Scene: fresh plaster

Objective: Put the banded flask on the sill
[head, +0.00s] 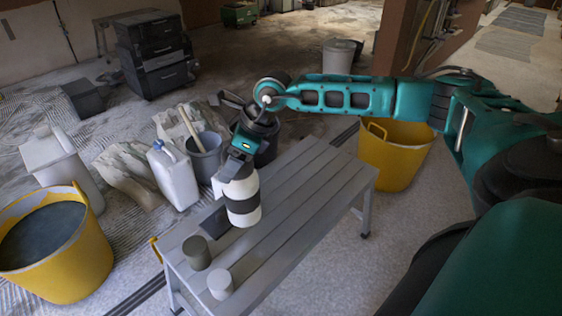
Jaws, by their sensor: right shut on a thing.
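The banded flask (244,206) is white with a dark band around its middle. It is upright over the left part of a grey slatted bench (290,200). My right gripper (237,170) reaches in from the right and is shut on the flask's top from above. I cannot tell whether the flask's base touches the bench. The gripper hides the flask's top. I cannot make out a sill in this view. My left gripper is not in view.
A dark grey cup (196,252), a pale cup (220,283) and a dark block (212,222) are on the bench near the flask. Yellow tubs (70,268) (393,165), a white jug (174,176) and a grey bucket (206,158) stand around it. The bench's right part is clear.

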